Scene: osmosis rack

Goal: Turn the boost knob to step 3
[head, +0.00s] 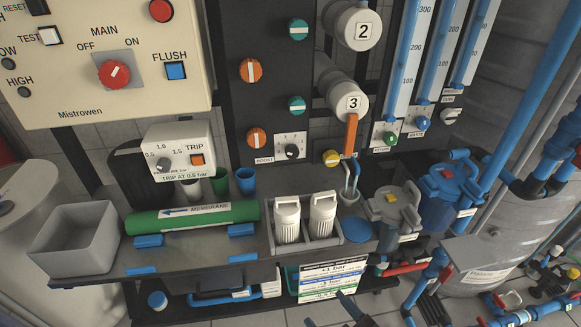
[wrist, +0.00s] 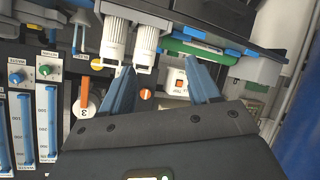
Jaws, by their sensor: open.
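The boost knob (head: 291,151) is a small dark knob on a white plate marked BOOST in the head view, low on the black panel between an orange valve knob (head: 256,138) and a yellow knob (head: 331,158). Its scale is too small to read, and I cannot tell which step it points at. In the wrist view the knob does not show; the left finger covers that area. My gripper (wrist: 163,86) is open and empty, with two blue fingers apart. The rack appears upside down behind them. Dark finger-like tips show at the head view's bottom edge.
White-capped canisters (head: 287,219) stand in a grey holder below the knob. An orange handle (head: 351,135) hangs to its right, under pipe 3. The trip box (head: 180,150) and green membrane tube (head: 193,216) are left. Grey and blue housings (head: 393,208) stand right.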

